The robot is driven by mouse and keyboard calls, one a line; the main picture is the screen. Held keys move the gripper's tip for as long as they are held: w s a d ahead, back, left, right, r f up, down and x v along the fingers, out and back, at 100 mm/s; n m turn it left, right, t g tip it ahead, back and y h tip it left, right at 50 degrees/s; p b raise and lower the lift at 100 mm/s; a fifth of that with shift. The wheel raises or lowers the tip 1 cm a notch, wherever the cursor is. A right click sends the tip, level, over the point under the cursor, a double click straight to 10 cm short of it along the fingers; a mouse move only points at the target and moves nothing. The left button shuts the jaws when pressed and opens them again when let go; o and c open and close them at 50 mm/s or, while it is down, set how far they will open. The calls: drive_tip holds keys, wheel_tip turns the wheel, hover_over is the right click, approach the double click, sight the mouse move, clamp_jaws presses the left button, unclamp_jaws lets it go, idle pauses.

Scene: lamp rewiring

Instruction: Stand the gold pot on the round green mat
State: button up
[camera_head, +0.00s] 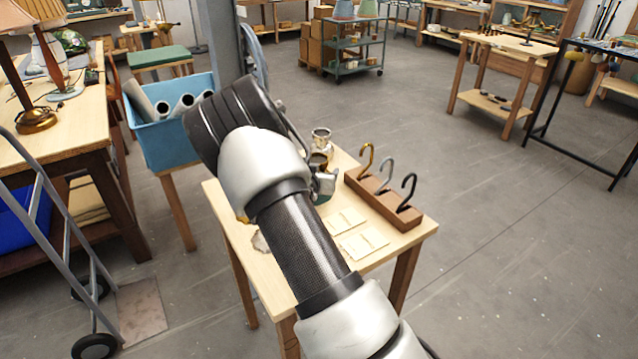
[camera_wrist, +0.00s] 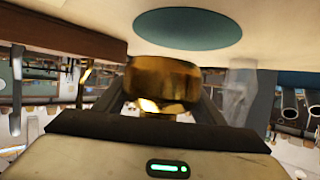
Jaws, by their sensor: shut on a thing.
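The gold pot (camera_wrist: 163,84) is a shiny, rounded vessel between the fingers of my gripper (camera_wrist: 162,98) in the wrist view. My gripper is shut on it. The round green mat (camera_wrist: 188,29) lies flat and bare on the pale tabletop at the top of the wrist view, which looks upside down. The pot shows just beside the mat in that picture, with a small gap between them. I cannot tell the pot's height from the table.
A wooden rack (camera_head: 383,203) with gold, silver and black hooks stands on the small table (camera_head: 413,235). Pale flat pieces (camera_head: 362,243) lie in front of it. A blue bin (camera_head: 167,150) with tubes is at left.

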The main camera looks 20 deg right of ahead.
drive_tip(key=shift+f, duration=1.8)
drive_tip(key=shift+f, duration=0.1)
drive_tip(key=shift+f+b, duration=0.15)
drive_tip(key=shift+b, duration=0.2)
drive_tip(key=o, duration=1.4)
